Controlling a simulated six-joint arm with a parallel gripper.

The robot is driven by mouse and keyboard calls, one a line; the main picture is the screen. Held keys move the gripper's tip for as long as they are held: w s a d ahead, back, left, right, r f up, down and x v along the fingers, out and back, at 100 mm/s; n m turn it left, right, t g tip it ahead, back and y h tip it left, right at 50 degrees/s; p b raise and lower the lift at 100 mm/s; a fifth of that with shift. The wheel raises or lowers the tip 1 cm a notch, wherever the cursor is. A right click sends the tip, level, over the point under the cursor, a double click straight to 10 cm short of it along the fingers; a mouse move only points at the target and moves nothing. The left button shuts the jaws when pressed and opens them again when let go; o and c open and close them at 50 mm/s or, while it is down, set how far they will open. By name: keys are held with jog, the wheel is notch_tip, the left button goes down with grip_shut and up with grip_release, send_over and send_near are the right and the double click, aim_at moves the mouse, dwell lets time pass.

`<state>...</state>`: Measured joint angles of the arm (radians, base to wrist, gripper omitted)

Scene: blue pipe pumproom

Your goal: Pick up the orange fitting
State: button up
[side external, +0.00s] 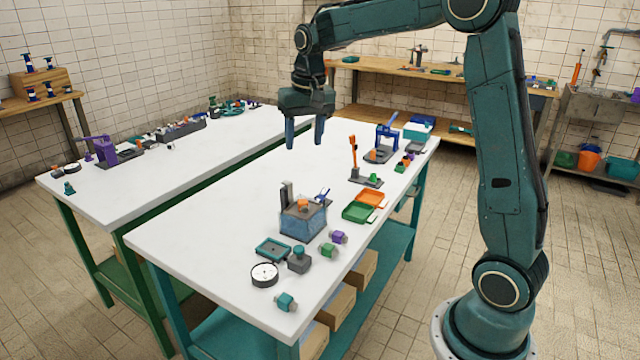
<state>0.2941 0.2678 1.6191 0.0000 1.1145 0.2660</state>
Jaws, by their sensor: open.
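A small orange piece (303,203), which looks like the orange fitting, sits on top of a blue-grey block fixture (304,222) near the middle of the front white table. Its exact shape is too small to tell. My gripper (305,138) hangs with its blue fingers pointing down, above and behind the fixture in the picture. The fingers are apart with nothing between them. The gripper is clear of the orange piece.
A grey upright (287,195) rises from the fixture. Green (358,213) and orange (371,198) trays lie to its right. Purple (339,237), green (328,250) and teal (286,302) fittings and a round gauge (264,274) lie in front. The table's left part (200,220) is clear.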

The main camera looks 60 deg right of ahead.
jog(key=w+d+f+m+g, duration=0.2)
jog(key=w+d+f+m, duration=0.1)
jog(key=w+d+f, duration=0.55)
send_over(303, 201)
jog(key=shift+d+f, duration=0.15)
jog(key=shift+f, duration=4.75)
jog(key=shift+f, duration=0.1)
jog(key=shift+f, duration=2.55)
grip_shut()
